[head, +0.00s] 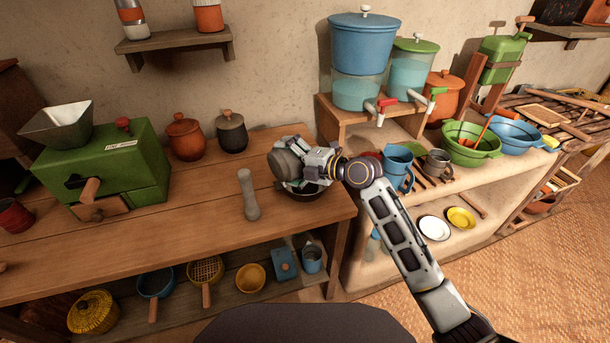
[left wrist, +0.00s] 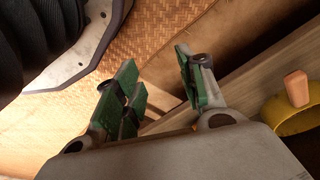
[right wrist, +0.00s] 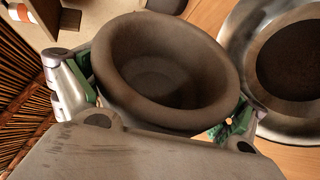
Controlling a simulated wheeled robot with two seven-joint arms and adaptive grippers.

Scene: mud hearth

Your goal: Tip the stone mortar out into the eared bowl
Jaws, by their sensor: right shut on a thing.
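The grey stone mortar (head: 283,168) is held above the table near its right end, tilted on its side. My right gripper (head: 302,160) is shut on it, with a finger on either side of its body in the right wrist view. The mortar's mouth (right wrist: 165,65) faces that camera, and I see no loose contents in it. The dark bowl (head: 306,195) is on the table just below, partly hidden by the gripper. In the right wrist view it is a wide bowl (right wrist: 237,45) with a dark middle. I cannot make out its ears. My left gripper (left wrist: 155,85) is open and empty.
A green mill (head: 110,165) and two lidded pots (head: 185,138) are farther left. The table's front left (head: 150,245) is clear.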

